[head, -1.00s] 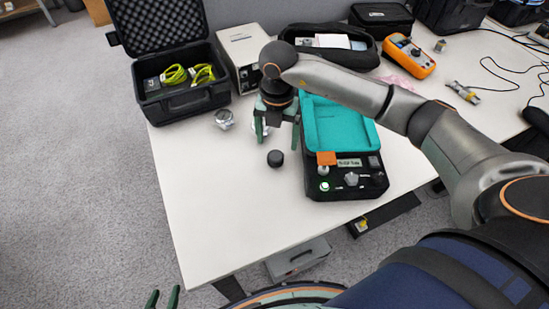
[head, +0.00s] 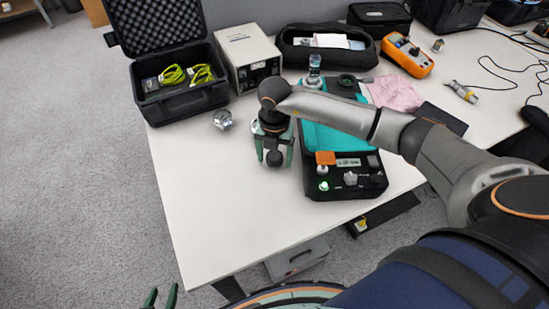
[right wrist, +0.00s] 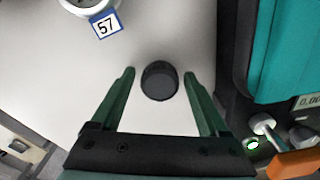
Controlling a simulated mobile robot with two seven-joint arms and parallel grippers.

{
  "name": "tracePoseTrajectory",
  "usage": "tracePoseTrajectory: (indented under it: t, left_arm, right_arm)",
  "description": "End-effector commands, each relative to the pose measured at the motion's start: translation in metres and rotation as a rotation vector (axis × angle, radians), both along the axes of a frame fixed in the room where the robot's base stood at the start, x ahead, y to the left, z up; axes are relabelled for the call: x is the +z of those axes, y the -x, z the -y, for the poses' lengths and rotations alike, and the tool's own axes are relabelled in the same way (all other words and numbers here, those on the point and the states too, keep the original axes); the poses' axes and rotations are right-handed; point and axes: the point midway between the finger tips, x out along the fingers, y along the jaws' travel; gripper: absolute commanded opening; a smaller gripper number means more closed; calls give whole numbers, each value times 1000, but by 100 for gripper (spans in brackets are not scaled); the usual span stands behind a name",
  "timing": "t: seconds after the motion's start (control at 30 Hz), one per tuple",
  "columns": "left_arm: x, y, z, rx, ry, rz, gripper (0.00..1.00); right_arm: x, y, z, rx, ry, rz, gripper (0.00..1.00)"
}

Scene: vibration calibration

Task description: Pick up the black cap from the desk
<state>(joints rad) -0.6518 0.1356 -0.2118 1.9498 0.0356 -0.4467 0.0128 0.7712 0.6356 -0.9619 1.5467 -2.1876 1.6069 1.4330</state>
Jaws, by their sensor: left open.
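The black cap (head: 275,158) is on the white desk, left of the black case with a teal lid lining. In the right wrist view the cap (right wrist: 159,81) lies between the tips of my right gripper (right wrist: 159,75), with a gap to each finger. My right gripper (head: 274,160) is open, with its fingers pointing down on both sides of the cap in the head view. My left gripper (head: 161,297) is open and empty at the bottom edge of the head view, in front of the desk and away from the cap.
The black case (head: 345,187) with knobs stands close to the right of my right gripper. A metal piece (head: 222,120) sits left of it, and a labelled round part shows in the right wrist view (right wrist: 90,5). The desk's front left (head: 215,220) is clear.

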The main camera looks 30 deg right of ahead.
Motion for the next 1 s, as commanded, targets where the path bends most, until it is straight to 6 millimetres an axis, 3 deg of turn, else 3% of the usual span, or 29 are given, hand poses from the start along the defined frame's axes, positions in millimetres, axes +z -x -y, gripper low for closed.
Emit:
tracePoseTrajectory:
  t: [0.07, 0.67, 1.0]
  left_arm:
    - [0, 0, 0, 0, 0, 0, 50]
    - [-2, 5, 0, 1, 1, -10, 50]
    - [-2, 6, 0, 0, 0, -12, 50]
  right_arm:
    - [0, 0, 0, 0, 0, 0, 68]
    - [1, 0, 0, 0, -1, 1, 0]
    - [6, -1, 0, 0, -1, 2, 0]
